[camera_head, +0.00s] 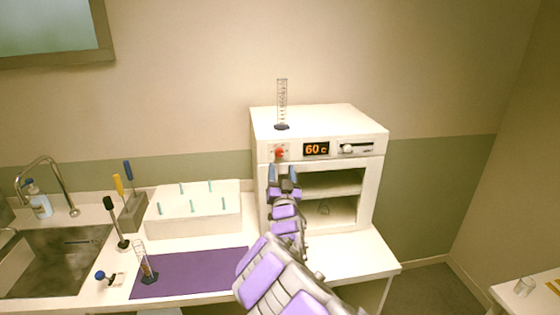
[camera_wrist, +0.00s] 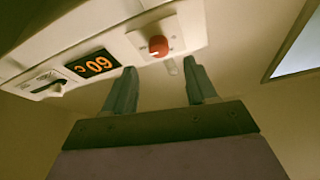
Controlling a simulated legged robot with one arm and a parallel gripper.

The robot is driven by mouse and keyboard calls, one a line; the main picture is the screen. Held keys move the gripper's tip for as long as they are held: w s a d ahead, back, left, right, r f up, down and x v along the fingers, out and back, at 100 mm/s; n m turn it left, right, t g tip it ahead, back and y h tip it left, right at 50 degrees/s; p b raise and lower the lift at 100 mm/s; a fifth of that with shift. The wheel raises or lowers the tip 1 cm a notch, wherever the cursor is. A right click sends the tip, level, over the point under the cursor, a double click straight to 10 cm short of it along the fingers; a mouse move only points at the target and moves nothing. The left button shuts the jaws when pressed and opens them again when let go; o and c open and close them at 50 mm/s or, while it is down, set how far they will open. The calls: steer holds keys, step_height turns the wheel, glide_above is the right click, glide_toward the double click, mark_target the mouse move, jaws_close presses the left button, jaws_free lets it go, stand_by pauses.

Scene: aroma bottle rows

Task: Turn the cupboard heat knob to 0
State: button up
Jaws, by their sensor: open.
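The white heating cupboard (camera_head: 322,133) stands on the bench, its lit display (camera_head: 316,149) reading 60 C in orange. A red round knob (camera_head: 280,153) is left of the display, and a white control with a dark strip (camera_head: 355,148) is right of it. The wrist view, turned upside down, shows the red knob (camera_wrist: 158,46), the display (camera_wrist: 95,65) and the strip control (camera_wrist: 45,86). I cannot tell which control sets the heat. My gripper (camera_head: 282,172) is open and empty just below the red knob. Its fingers (camera_wrist: 162,72) flank the knob, apparently without touching it.
A graduated cylinder (camera_head: 282,105) stands on the cupboard. The cupboard's front shows shelves (camera_head: 330,183). Left are a white rack (camera_head: 195,215), a purple mat (camera_head: 190,274), a small cylinder (camera_head: 146,264), a tool holder (camera_head: 132,212) and a sink (camera_head: 60,262). The bench right of the cupboard is bare.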

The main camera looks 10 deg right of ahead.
mark_target(280, 154)
steer(key=x, duration=0.4)
steer(key=shift+w+f, duration=0.1)
steer(key=shift+w, duration=0.05)
steer(key=shift+w+d+r, duration=0.1)
steer(key=shift+w+r, duration=0.3)
steer(key=shift+w, duration=0.2)
steer(key=c, duration=1.1)
